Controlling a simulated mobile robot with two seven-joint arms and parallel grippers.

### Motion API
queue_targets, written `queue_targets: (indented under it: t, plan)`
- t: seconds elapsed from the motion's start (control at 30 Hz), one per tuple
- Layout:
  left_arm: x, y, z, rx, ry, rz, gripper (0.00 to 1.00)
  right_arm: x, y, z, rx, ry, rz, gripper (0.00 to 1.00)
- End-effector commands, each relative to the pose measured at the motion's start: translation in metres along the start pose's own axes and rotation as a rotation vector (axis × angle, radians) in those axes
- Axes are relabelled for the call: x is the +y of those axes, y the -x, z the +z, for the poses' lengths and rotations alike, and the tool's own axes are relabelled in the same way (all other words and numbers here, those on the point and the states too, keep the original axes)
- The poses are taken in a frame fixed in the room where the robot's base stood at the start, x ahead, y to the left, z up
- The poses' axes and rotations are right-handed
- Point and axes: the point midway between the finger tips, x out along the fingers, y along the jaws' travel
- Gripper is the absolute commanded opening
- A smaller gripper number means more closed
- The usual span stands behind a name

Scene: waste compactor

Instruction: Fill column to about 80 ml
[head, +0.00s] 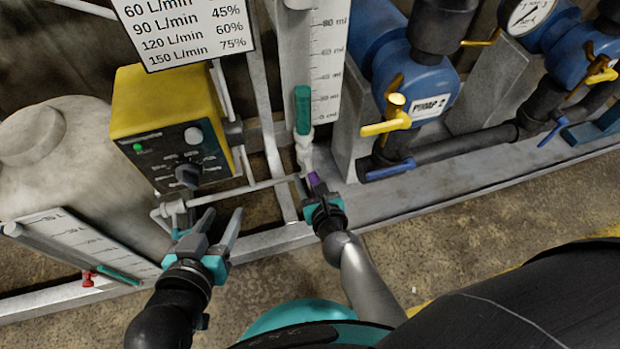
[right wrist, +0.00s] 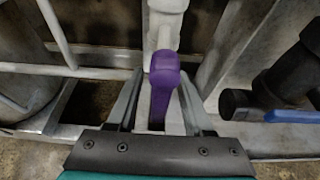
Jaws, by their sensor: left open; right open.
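The calibration column (head: 298,50) stands upright beside a white scale (head: 328,65) marked in ml, with 80 ml near the top of the picture. A green handle (head: 303,110) sits upright at the column's lower end. Below it, a purple valve handle (head: 314,180) shows at my right gripper (head: 318,193). In the right wrist view the purple handle (right wrist: 164,72) lies between the open fingers, which do not close on it. My left gripper (head: 223,222) is open and empty below the yellow dosing pump (head: 165,110).
A white tank (head: 70,160) stands at the left. Blue pump 2 (head: 415,105) with a yellow valve handle (head: 387,122) stands right of the column. A thin grey pipe (head: 235,192) runs between my grippers. The floor in front is clear.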

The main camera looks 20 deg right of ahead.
Motion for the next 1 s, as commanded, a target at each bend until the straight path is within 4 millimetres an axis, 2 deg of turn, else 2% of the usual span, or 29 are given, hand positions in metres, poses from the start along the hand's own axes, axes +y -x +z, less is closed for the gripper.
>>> queue_targets:
  t: [0.1, 0.53, 1.0]
  plan:
    - [0.0000, 0.0001, 0.0002, -0.001, 0.000, 0.000, 0.50, 0.0001, 0.0002, 0.0001, 0.000, 0.000, 0.000, 0.49]
    - [-0.0002, 0.0001, 0.0004, -0.002, 0.000, -0.001, 0.50, 0.0001, 0.0005, 0.0000, 0.000, 0.000, 0.000, 0.01]
    - [-0.0003, 0.0002, 0.0004, -0.002, -0.001, -0.001, 0.50, 0.0001, 0.0005, -0.0001, 0.000, 0.001, 0.000, 0.00]
